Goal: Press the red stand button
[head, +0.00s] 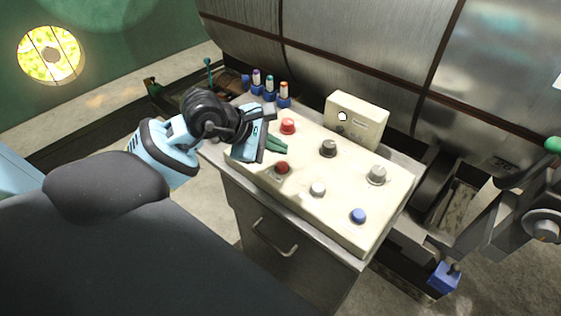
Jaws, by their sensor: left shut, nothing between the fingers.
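A cream control panel (335,218) lies on top of a grey cabinet. It carries a bright red button (288,126) near its far left edge and a darker red button (282,168) nearer the front edge. I cannot tell from the view which one is the stand button. My left gripper (278,146) reaches in from the left over the panel's left end, between the two red buttons in the picture. Its greenish fingers are together, with nothing seen between them. Contact with the panel is not clear. My right gripper is not in view.
The panel also has a dark grey knob (328,148), a light grey knob (377,174), a white button (318,189) and a blue button (358,216). A cream box (357,119) stands behind. Small coloured-top levers (270,88) stand beyond the gripper. A large metal drum (350,40) rises behind.

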